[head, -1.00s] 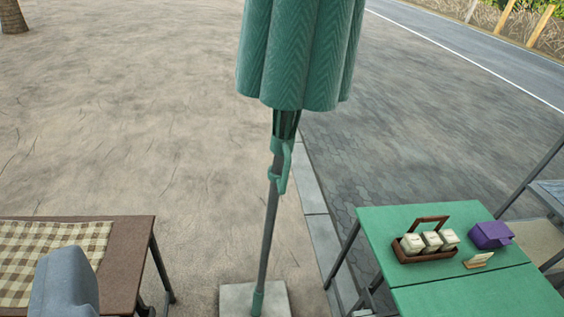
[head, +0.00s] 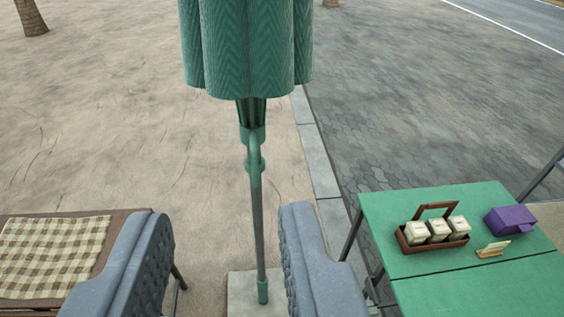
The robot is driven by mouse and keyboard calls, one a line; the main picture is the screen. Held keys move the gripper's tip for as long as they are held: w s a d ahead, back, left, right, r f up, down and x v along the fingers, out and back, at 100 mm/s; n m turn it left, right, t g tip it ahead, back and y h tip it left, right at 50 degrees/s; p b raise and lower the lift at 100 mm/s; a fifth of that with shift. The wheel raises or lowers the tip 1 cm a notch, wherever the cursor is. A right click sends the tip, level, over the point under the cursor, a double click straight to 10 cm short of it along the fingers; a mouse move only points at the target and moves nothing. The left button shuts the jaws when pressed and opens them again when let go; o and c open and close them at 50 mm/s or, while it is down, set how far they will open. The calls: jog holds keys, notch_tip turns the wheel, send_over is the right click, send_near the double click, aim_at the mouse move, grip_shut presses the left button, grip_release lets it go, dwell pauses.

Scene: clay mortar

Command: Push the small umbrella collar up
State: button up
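The small umbrella is closed, its green canopy (head: 250,50) hanging folded at the top centre. Below it the green collar (head: 254,160), with a handle loop facing me, sits on the grey pole (head: 258,230). The pole stands upright in a pale square base (head: 240,296). My gripper (head: 214,222) is open, with its two grey padded fingers at the lower left and lower right. In the picture the pole runs between the fingers. The collar appears above and beyond the fingertips, and nothing is held.
A green table (head: 390,212) at the right bears a brown caddy (head: 432,243) with white jars, a purple box (head: 511,219) and a small card stand (head: 493,249). A brown table (head: 135,213) with a checked cloth (head: 50,250) is at the left. Open ground lies behind the pole.

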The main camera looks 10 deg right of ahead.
aim_at(254, 166)
jog(key=w+a+f+t+y+p, duration=0.1)
jog(key=w+a+f+p, duration=0.15)
jog(key=w+f, duration=0.6)
jog(key=w+a+f+t+p, duration=0.1)
jog(key=w+f+p, duration=0.35)
jog(key=w, duration=0.75)
jog(key=w+d+f+m+h+p, duration=0.1)
jog(key=w+f+h+p, duration=0.1)
jog(key=f, duration=0.7)
jog(key=w+d+f+m+h+p, duration=0.1)
jog(key=w+f+h+p, duration=0.15)
jog(key=f, duration=0.75)
jog(key=w+d, duration=0.1)
jog(key=w, duration=0.8)
jog(key=w+d, duration=0.1)
jog(key=w, duration=0.3)
jog(key=shift+w+d+r, duration=0.1)
jog(key=shift+w+d, duration=0.1)
jog(key=shift+d, duration=0.1)
